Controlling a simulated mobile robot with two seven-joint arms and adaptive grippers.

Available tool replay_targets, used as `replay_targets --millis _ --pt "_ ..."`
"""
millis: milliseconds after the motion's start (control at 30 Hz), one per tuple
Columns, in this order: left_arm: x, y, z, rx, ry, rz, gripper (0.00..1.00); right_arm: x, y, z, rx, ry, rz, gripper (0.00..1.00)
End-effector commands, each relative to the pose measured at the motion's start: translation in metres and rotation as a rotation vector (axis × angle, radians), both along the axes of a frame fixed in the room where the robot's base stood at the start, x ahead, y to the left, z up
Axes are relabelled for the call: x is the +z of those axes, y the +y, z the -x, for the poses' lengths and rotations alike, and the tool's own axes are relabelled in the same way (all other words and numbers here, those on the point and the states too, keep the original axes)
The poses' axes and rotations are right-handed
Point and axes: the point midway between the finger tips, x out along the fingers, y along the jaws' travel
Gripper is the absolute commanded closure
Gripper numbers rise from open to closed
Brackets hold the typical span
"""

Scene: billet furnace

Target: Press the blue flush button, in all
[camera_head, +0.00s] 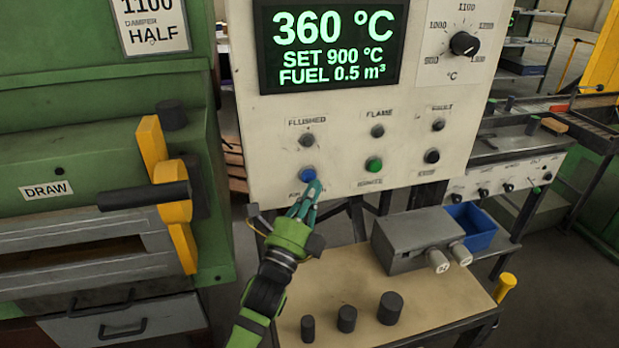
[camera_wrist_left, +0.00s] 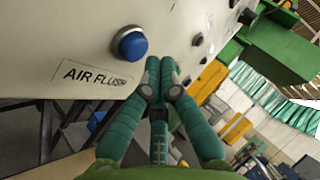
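The blue flush button (camera_head: 308,174) sits at the lower left of the cream control panel, below the FLUSHED lamp (camera_head: 306,140). In the left wrist view the blue button (camera_wrist_left: 130,43) stands out from the panel in a dark ring, above an AIR FLUSH label (camera_wrist_left: 97,75). My left gripper (camera_head: 313,188) has its green fingertips just below and in front of the button. In the left wrist view its fingers (camera_wrist_left: 160,75) are drawn together with nothing between them, beside the button with a visible gap. My right gripper is in neither view.
A green button (camera_head: 374,164) and a black button (camera_head: 432,156) sit right of the blue one. The panel display (camera_head: 333,40) reads 360 °C, SET 900 °C. A furnace handle (camera_head: 165,195) juts out at left. Below is a bench (camera_head: 365,315) with dark cylinders and a grey box.

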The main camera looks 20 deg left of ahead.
Motion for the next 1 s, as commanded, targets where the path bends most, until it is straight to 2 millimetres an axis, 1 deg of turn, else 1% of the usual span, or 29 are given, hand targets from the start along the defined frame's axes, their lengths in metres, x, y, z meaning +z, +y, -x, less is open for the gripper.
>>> replay_targets --millis 400,1000 --pt "0.0 0.0047 -0.0071 0.0 0.0 -0.001 1.0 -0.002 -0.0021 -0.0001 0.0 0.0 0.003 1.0" --pt "-0.0001 0.0063 -0.0095 0.0 0.0 0.0 1.0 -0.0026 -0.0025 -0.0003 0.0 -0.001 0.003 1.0"
